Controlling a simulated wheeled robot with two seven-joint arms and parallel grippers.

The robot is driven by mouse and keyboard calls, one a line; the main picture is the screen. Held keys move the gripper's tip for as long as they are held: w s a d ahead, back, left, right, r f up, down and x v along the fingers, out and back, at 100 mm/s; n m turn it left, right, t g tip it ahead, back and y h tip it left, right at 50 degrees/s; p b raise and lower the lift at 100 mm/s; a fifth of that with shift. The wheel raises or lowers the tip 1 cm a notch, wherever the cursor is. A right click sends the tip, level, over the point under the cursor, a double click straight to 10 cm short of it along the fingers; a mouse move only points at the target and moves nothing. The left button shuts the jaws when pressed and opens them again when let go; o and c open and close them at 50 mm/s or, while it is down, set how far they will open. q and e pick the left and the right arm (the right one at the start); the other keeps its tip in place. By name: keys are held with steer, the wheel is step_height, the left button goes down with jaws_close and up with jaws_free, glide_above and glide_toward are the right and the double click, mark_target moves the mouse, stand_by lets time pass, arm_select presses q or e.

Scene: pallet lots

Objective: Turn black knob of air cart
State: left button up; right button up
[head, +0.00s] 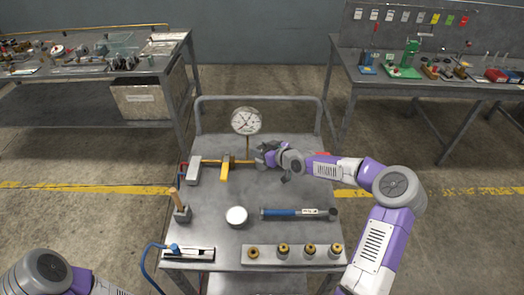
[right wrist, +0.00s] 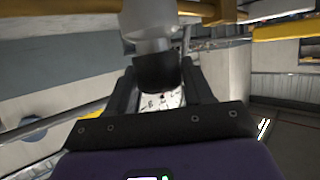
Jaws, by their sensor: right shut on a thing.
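The air cart (head: 215,225) stands in front of me, with a round white gauge (head: 246,120) on a post over a brass pipe (head: 210,161). In the head view my right gripper (head: 268,156) is at the right end of this pipe, right of the gauge post, and hides the knob there. In the right wrist view the black knob (right wrist: 157,72) on a pale stem sits between the two dark fingers of my right gripper (right wrist: 157,88), which are shut on it. The gauge face shows partly behind the knob. My left arm shows at the lower left; its gripper is out of view.
A yellow lever (head: 227,170) stands on the pipe left of the gauge. On the cart top lie a white round piece (head: 236,216), a blue-handled tool (head: 290,212) and a block with several brass fittings (head: 290,256). Loaded benches stand behind, left and right.

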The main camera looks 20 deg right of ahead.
steer(key=shift+a+f+m+h+b, duration=0.15)
steer(key=shift+m+h+b, duration=0.9)
steer(key=shift+b, duration=1.3)
steer(key=shift+m+t+h+b, duration=0.35)
steer(key=shift+h+b, duration=0.15)
steer(key=shift+h, duration=0.25)
steer(key=shift+r+m+h, duration=0.25)
steer(key=shift+m+h, duration=0.25)
steer(key=shift+h, duration=0.1)
steer(key=shift+r+m+h+p, duration=0.1)
steer(key=shift+m+h+p, duration=0.6)
steer(key=shift+m+h, duration=0.1)
steer(key=m+g+h+p, duration=0.2)
steer(key=m+h+p, duration=0.1)
steer(key=p, duration=0.3)
steer(key=m+g+h+p, duration=0.2)
steer(key=m+h+p, duration=0.2)
steer(key=p, duration=0.2)
steer(key=shift+r, duration=0.1)
steer(key=shift+f+m+g+h+p, duration=0.25)
steer(key=shift+m+g+h+p, duration=0.95)
steer(key=shift+m+g+p, duration=0.4)
